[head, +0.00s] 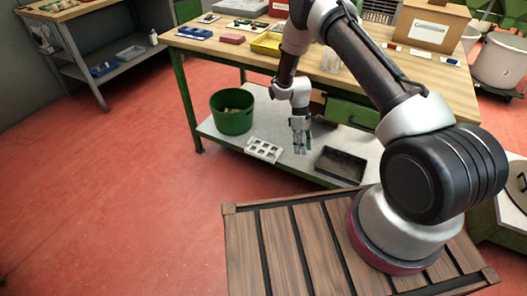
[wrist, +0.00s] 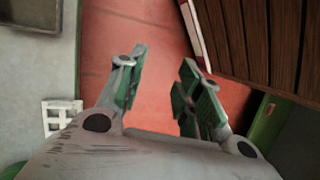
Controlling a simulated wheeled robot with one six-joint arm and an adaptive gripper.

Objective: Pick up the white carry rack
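The white carry rack (head: 264,150) lies on the grey lower shelf of the workbench, near its front edge. It has several square openings. It also shows in the wrist view (wrist: 60,113) at the left, partly covered by the gripper housing. My gripper (head: 301,148) hangs to the right of the rack, between it and a dark tray, apart from the rack. In the wrist view my gripper (wrist: 163,85) has its green-padded fingers spread with nothing between them; red floor shows behind.
A green bucket (head: 231,112) stands left of and behind the rack. The dark tray (head: 341,165) sits on the shelf to the right. The wooden bench top (head: 215,45) overhangs the shelf from above, with a green leg (head: 187,110) at the left.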

